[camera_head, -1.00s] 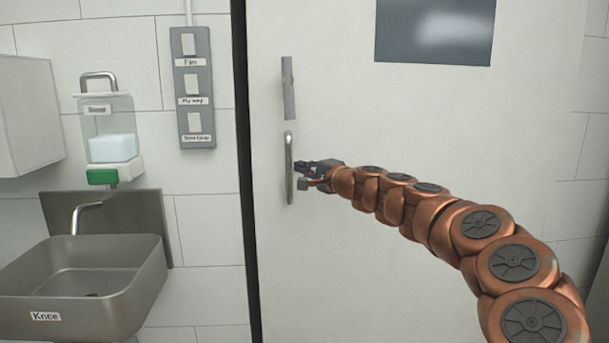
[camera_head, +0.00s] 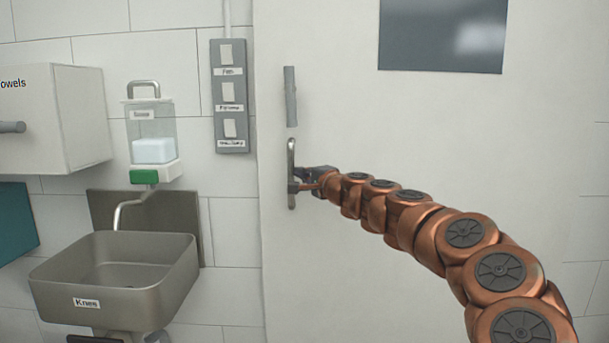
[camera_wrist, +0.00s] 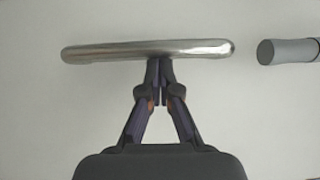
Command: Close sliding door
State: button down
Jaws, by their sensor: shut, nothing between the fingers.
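The white sliding door (camera_head: 400,130) fills the middle and right of the head view, with a dark window panel (camera_head: 442,36) near its top. Its left edge now meets the tiled wall, with no dark gap showing. A vertical metal handle (camera_head: 291,155) is fixed near that edge; in the wrist view the handle (camera_wrist: 148,50) lies across the picture. My gripper (camera_head: 296,187) is at the lower part of the handle. In the wrist view my gripper (camera_wrist: 160,64) has its fingertips together against or just beside the handle, with nothing between them. Exact contact is unclear.
A second grey cylinder bar (camera_head: 290,97) sits above the handle; its end shows in the wrist view (camera_wrist: 285,51). Left of the door are a switch panel (camera_head: 229,97), a soap dispenser (camera_head: 153,140), a metal sink (camera_head: 115,275) and a white towel box (camera_head: 60,118).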

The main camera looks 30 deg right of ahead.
jog(key=shift+a+f+y, duration=0.1)
jog(key=shift+a+y, duration=0.2)
jog(key=shift+a, duration=0.15)
jog(key=s+d, duration=0.5)
jog(key=s, duration=0.7)
jog(key=shift+s, duration=0.25)
jog(key=shift+a, duration=0.1)
